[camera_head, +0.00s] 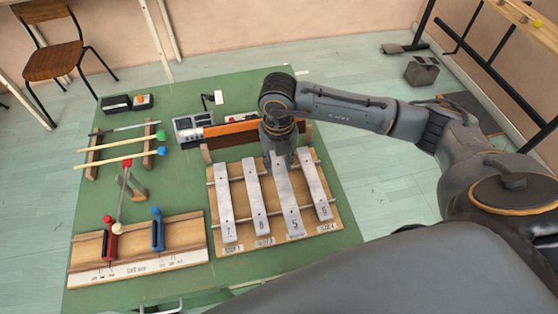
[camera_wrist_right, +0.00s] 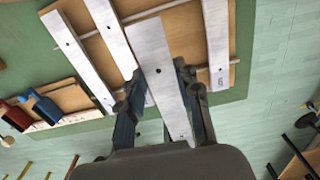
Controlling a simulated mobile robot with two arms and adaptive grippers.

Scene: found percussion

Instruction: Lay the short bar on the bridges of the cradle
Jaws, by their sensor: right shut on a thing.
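The cradle (camera_head: 241,197) is a wooden board with two thin rails as bridges across it. Several pale metal bars with numbers lie side by side over it. My right gripper (camera_head: 279,160) is at the far end of the third bar from the left (camera_head: 287,200), marked 5. In the right wrist view, my right gripper (camera_wrist_right: 160,105) is shut on this bar (camera_wrist_right: 152,50), one finger on each side. It shows larger than the neighbouring bars, over the cradle (camera_wrist_right: 185,30). I cannot tell whether it touches the bridges. My left gripper is out of view.
Bars flank the held one closely on both sides. Left of the cradle is a wooden board (camera_head: 180,232) with red and blue handled pieces. Behind it are mallets (camera_head: 120,160) on a rack. A grey device (camera_head: 187,128) and an orange-brown strip (camera_head: 232,129) stand behind the cradle.

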